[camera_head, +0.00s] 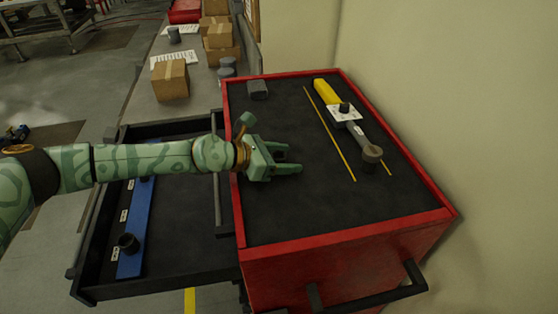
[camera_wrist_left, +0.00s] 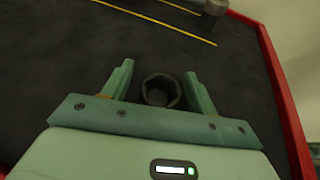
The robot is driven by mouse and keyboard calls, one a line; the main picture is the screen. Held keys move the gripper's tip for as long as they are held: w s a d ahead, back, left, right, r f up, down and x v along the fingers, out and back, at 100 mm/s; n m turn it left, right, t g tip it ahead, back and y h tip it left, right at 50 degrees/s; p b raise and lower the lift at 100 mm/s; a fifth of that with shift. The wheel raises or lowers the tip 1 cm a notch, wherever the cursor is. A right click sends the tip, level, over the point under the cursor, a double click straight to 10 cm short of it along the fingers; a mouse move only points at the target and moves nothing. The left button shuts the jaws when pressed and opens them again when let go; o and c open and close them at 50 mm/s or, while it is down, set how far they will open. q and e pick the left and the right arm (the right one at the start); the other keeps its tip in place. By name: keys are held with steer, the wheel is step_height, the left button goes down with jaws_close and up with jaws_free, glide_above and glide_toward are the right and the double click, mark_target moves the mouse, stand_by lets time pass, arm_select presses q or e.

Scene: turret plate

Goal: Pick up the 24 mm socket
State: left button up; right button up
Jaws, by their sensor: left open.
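My left gripper (camera_head: 288,159) is open over the black top of the red cart. In the left wrist view, a dark round socket (camera_wrist_left: 161,90) with its open end facing the camera sits between the open fingers, close to the palm. I cannot tell whether it touches a finger, and I cannot make out its size marking. In the head view it is not clearly seen behind the gripper. Another dark socket (camera_head: 128,243) stands on the blue rail (camera_head: 133,215) in the open drawer; its label is unreadable. My right gripper is not in view.
A yellow-handled wrench (camera_head: 348,120) lies on the right of the red cart's top (camera_head: 270,215), beside thin yellow lines. A dark block (camera_head: 257,89) is at the back left. Cardboard boxes (camera_head: 170,80) stand on the bench behind. The cart top's front is clear.

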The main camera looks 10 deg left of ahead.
arm_select(q)
steer(key=shift+w+d+f, duration=0.2)
steer(key=shift+w+d, duration=0.05)
steer(key=shift+d, duration=0.05)
steer(key=shift+s, duration=0.1)
steer(key=shift+c, duration=1.2)
steer(key=c, duration=0.9)
steer(key=shift+o, duration=0.2)
steer(key=shift+r, duration=0.1)
